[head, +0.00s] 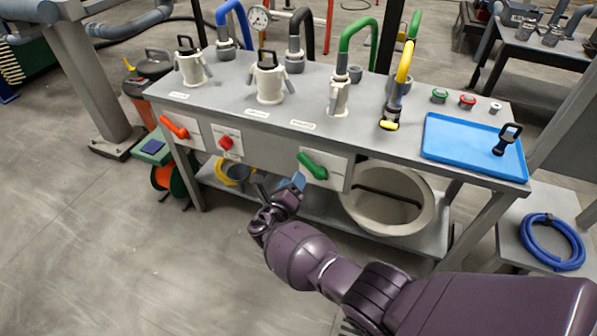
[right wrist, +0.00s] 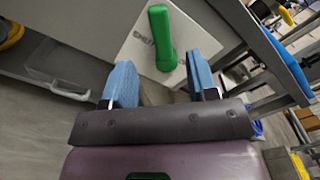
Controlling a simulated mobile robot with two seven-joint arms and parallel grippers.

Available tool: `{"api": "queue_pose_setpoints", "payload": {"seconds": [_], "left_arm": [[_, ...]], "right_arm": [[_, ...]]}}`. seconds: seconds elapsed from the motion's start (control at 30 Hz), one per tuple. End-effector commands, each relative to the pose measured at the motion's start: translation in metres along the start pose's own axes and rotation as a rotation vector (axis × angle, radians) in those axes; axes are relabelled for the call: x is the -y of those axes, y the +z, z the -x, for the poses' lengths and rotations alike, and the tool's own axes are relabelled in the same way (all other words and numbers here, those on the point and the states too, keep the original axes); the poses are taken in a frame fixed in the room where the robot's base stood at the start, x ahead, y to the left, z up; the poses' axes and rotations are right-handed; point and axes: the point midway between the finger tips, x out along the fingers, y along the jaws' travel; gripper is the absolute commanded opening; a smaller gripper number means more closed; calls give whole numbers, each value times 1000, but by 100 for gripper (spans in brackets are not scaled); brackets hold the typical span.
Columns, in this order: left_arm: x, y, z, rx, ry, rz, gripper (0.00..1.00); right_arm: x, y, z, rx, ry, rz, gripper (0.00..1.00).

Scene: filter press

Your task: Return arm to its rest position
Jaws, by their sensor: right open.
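My right gripper (head: 281,187) is in front of the bench, just left of and below the green lever (head: 313,166) on its white plate. In the right wrist view the blue fingertips of my right gripper (right wrist: 161,80) stand wide apart with nothing between them. The green lever (right wrist: 160,38) lies beyond the tips there, and they look apart from it. My right arm (head: 340,275) reaches in from the lower right of the head view. My left gripper is in neither view.
The grey bench (head: 400,145) carries several white vessels, hoses and a blue tray (head: 460,150). A red lever (head: 174,127) and red knob (head: 226,143) are on its front. A large round basin (head: 425,215) sits on the lower shelf. The floor (head: 120,250) at left is clear.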

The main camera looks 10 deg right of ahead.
Motion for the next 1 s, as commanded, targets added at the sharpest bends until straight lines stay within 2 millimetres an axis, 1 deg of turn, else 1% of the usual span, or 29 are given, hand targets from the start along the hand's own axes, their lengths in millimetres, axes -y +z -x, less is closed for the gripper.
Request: {"api": "queue_pose_setpoints", "payload": {"seconds": [0.1, 0.2, 0.77, 0.87, 0.97, 1.0], "left_arm": [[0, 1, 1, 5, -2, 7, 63], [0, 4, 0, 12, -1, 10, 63], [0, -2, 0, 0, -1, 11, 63], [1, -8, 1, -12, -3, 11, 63], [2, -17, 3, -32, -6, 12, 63], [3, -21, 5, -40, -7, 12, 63]], "right_arm": [[1, 1, 10, 1, -1, -1, 53], [0, 0, 13, 1, 0, 0, 53], [0, -3, 15, -6, 4, -9, 53], [4, -15, 17, -41, 23, -70, 53], [10, -38, 24, -114, 61, -202, 53], [13, -49, 28, -151, 79, -272, 53]]}}
